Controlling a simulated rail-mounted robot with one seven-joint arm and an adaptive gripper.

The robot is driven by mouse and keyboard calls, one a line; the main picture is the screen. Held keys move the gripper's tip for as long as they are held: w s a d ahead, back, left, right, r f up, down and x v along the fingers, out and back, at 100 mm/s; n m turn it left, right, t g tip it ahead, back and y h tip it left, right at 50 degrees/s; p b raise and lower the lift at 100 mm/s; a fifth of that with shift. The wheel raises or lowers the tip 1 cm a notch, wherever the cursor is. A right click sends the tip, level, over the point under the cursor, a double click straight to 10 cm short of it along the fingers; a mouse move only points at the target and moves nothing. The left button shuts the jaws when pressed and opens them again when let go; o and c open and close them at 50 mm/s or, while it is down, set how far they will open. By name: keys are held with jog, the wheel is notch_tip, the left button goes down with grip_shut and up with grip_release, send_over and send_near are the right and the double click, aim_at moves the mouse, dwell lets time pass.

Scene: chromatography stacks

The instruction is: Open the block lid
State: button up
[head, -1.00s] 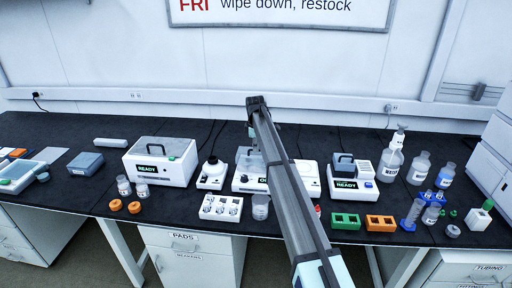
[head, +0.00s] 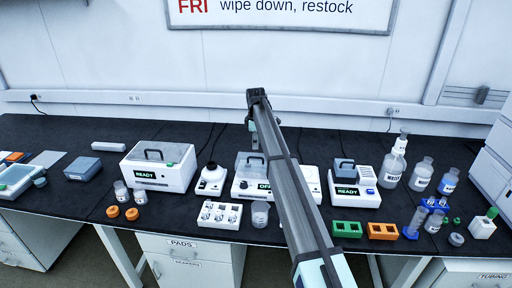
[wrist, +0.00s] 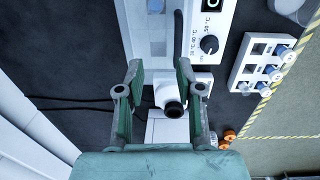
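A white block unit (head: 355,185) with a READY display and a small dark lid with a handle (head: 345,168) stands right of my arm in the head view. A second white unit (head: 243,188), showing OFF, has a clear lid with a dark handle (head: 253,160); the lid looks down. I cannot tell which lid the task names. In the wrist view, the handle (wrist: 178,35) and the control knob (wrist: 209,44) lie beyond my gripper (wrist: 160,68). My gripper's fingers are apart with nothing held. My arm hides part of the OFF unit in the head view.
A vial rack (head: 220,214) and a beaker (head: 260,213) stand in front of the OFF unit. Green (head: 346,229) and orange racks (head: 382,231) sit at the front edge.

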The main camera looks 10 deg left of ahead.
notch_tip(320, 180, up, 9)
jog(key=shift+s, duration=0.3)
